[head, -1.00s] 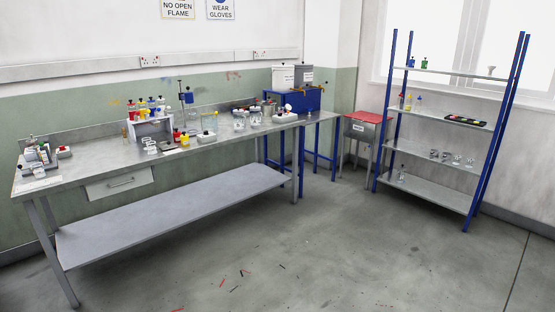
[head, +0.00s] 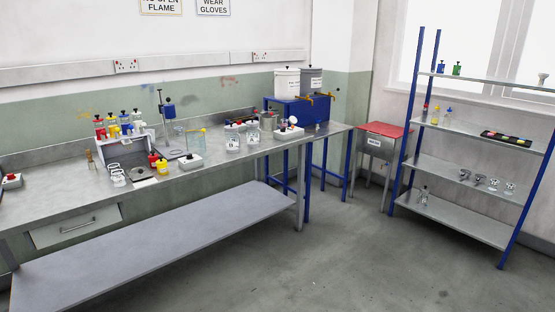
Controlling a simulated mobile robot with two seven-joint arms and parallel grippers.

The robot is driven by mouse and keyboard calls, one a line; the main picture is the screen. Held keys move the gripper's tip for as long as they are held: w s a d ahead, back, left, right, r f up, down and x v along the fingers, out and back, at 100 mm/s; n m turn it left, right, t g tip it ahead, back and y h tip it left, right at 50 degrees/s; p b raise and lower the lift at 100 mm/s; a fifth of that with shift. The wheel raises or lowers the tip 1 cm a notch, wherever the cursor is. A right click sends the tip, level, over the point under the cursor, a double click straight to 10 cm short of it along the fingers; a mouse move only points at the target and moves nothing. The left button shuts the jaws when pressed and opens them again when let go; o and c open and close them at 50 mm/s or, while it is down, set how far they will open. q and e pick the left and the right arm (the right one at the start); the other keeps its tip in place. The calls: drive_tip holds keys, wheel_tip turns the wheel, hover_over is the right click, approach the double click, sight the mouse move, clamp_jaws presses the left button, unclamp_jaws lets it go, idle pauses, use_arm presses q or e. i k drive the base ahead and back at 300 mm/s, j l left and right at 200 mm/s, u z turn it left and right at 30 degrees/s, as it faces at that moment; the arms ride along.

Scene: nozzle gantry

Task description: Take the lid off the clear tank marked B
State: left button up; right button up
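Two clear containers with pale markings stand side by side on the metal bench, a left one (head: 232,138) and a right one (head: 252,133). The markings are too small to read, so I cannot tell which is B, and I cannot make out a lid clearly. A white lidded tank (head: 287,83) and a grey lidded tank (head: 312,80) stand on the blue stand behind; both look opaque. Neither of my grippers is in view.
A red-topped cabinet (head: 385,130) and a blue-posted shelf (head: 455,210) stand right. The floor ahead (head: 330,255) is clear.

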sight(231, 127)
drive_tip(key=i+u, duration=0.15)
drive_tip(key=i, duration=0.35)
drive_tip(key=i+l+u, duration=0.1)
drive_tip(key=i, duration=0.45)
drive_tip(key=i+l+u, duration=0.15)
drive_tip(key=i, duration=0.35)
drive_tip(key=l, duration=0.05)
